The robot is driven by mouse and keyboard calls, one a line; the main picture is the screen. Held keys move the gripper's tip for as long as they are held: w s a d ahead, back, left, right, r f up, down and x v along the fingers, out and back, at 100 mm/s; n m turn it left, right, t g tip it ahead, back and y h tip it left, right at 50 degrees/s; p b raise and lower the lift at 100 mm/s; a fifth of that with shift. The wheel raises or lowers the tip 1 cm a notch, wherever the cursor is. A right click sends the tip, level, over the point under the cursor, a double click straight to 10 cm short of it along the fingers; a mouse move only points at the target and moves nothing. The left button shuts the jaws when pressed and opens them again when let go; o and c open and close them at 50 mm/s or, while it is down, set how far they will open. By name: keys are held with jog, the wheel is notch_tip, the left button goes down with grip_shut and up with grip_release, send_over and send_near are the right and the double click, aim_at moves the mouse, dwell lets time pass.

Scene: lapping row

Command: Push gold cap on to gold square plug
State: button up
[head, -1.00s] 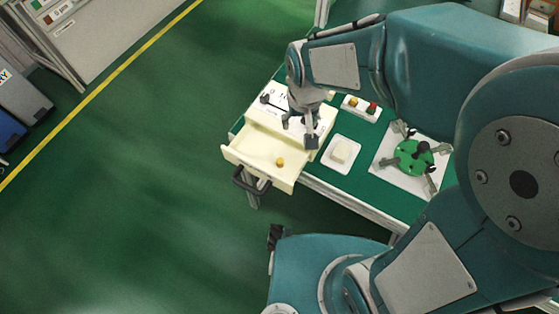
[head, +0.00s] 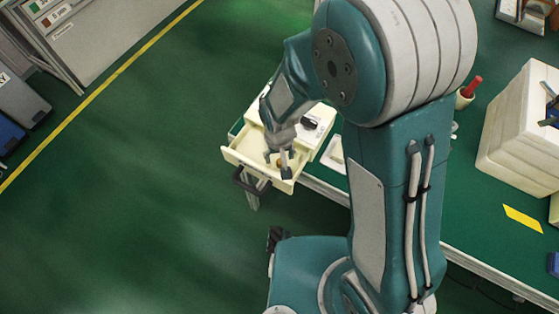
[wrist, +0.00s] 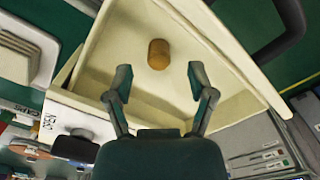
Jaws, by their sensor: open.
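A small gold cylinder, which looks like the gold cap (wrist: 158,54), lies on the floor of the open cream drawer (head: 235,160). The drawer also shows in the wrist view (wrist: 110,45). My gripper (wrist: 158,78) is open, with its two fingers apart on the near left and right sides of the cap, not touching it. In the head view my gripper (head: 277,166) is over the drawer and covers most of the cap. The gold square plug is not visible now; my arm hides much of the bench.
The drawer's black handle (head: 248,181) sticks out at its front. A white tray (head: 334,154) is beside the drawer, partly behind my arm. A cream box (head: 520,125) and a red-handled tool (head: 471,86) stand on the green bench. Floor at left is clear.

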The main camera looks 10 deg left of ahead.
jog(key=shift+f, duration=1.2)
jog(key=c, duration=0.8)
jog(key=shift+r, duration=0.1)
jog(key=shift+c, duration=0.2)
